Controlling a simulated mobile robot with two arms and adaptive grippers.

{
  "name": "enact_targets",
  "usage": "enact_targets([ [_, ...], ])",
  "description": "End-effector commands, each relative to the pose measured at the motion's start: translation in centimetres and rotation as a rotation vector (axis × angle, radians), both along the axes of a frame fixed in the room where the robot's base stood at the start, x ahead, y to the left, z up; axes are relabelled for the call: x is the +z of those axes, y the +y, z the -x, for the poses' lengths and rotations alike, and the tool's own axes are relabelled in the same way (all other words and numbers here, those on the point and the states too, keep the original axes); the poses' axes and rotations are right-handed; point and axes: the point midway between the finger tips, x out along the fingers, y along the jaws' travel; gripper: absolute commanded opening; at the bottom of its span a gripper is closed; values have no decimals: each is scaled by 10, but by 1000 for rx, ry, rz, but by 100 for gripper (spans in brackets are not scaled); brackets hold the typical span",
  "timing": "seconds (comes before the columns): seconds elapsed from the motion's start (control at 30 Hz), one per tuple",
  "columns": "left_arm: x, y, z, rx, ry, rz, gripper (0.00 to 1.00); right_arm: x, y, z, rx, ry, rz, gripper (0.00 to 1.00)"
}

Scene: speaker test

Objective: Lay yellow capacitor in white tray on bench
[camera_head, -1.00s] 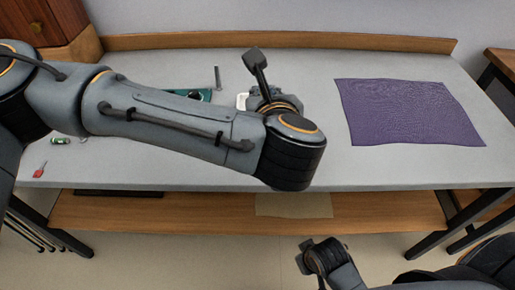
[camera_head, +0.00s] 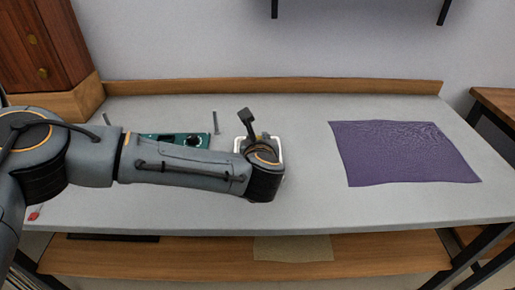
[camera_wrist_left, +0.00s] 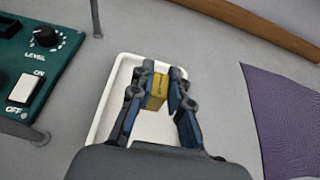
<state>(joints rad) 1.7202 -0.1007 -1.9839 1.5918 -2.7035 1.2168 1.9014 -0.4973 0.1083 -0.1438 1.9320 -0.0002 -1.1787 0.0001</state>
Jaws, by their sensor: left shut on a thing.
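The yellow capacitor (camera_wrist_left: 157,90) is between the blue-padded fingers of my left gripper (camera_wrist_left: 160,78), which is shut on it. The white tray (camera_wrist_left: 106,105) lies on the bench below and around the gripper in the left wrist view. I cannot tell whether the capacitor touches the tray floor. In the head view, the tray (camera_head: 282,152) shows only as a rim around my left wrist, which hides the fingers and capacitor. My right gripper is not in view.
A green panel box (camera_head: 165,138) with a knob and switch stands left of the tray, with a metal post (camera_head: 215,122) nearby. A purple cloth (camera_head: 400,153) lies on the right of the grey bench (camera_head: 310,205). A wooden ledge (camera_head: 300,90) runs along the back.

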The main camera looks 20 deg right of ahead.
Motion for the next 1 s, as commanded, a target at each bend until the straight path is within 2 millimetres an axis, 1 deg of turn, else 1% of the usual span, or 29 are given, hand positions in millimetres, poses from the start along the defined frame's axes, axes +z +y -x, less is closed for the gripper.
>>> enact_targets([
  [0.13, -13, -1, -11, 2, -2, -2, 0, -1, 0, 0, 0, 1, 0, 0],
  [0.2, -25, -1, -9, 0, 0, -3, 0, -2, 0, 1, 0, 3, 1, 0],
  [0.33, -39, -1, -9, 1, 0, -1, 0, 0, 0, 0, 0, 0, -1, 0],
  [0.77, -42, 0, -9, 1, -1, 0, 0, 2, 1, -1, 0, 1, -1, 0],
  [1.0, -42, 0, -9, 1, -1, 0, 0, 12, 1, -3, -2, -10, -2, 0],
])
